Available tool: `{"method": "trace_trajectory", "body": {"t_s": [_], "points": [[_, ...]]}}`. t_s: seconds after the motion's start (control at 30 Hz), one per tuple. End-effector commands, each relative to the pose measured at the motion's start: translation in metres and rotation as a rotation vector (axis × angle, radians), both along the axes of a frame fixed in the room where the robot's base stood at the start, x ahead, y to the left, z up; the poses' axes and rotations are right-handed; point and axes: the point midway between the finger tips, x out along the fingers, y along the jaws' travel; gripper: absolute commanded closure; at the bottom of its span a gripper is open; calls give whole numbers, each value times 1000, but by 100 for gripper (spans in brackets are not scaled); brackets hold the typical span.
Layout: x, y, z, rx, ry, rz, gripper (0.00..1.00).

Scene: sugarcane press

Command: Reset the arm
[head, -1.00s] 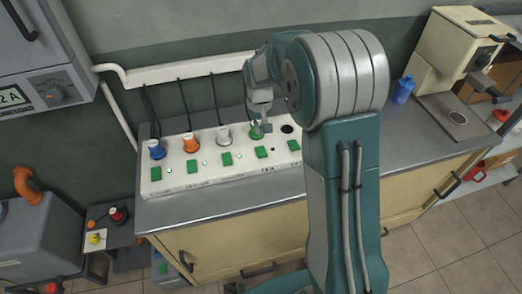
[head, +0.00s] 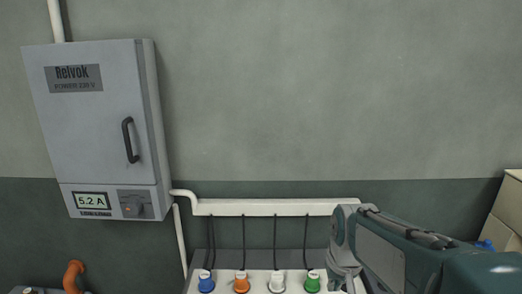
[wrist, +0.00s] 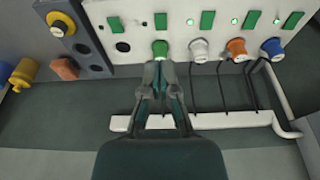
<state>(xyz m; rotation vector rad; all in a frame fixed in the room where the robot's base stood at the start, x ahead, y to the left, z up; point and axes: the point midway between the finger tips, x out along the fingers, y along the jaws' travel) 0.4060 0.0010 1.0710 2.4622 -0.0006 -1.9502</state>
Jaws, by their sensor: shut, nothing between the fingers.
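My arm reaches in from the right in the head view, with my gripper (head: 345,278) low at the picture's bottom, partly cut off. In the wrist view my gripper (wrist: 160,68) is shut and empty, its tips in line with the green plug (wrist: 160,48). I cannot tell how far apart they are. The green plug also shows in the head view (head: 312,282), just left of my gripper. The white socket panel (wrist: 135,15) also holds a white plug (wrist: 199,48), an orange plug (wrist: 236,48) and a blue plug (wrist: 271,47).
A grey power cabinet (head: 95,120) reading 5.2 A hangs on the wall at left. A white cable duct (head: 265,207) runs along the wall, with black cables hanging from it. A yellow knob (wrist: 60,24) and a yellow object (wrist: 24,74) show in the wrist view. The wall above is clear.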

Motion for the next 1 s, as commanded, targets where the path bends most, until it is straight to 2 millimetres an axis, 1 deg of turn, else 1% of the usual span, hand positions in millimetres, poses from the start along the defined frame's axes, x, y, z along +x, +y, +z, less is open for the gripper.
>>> {"method": "trace_trajectory", "body": {"t_s": [0.03, 0.2, 0.4, 0.53, 0.6, 0.7, 1.0], "points": [[-15, 0, 9, 0, -26, 0, 100], [-59, 0, 28, 0, -99, 0, 100], [-111, 0, 38, 0, -184, 0, 100], [-138, 0, 37, 0, -230, 0, 100], [-147, 0, 35, 0, -246, 0, 100], [-154, 0, 34, 0, -259, 0, 100], [-155, 0, 33, 0, -260, 0, 100]]}}
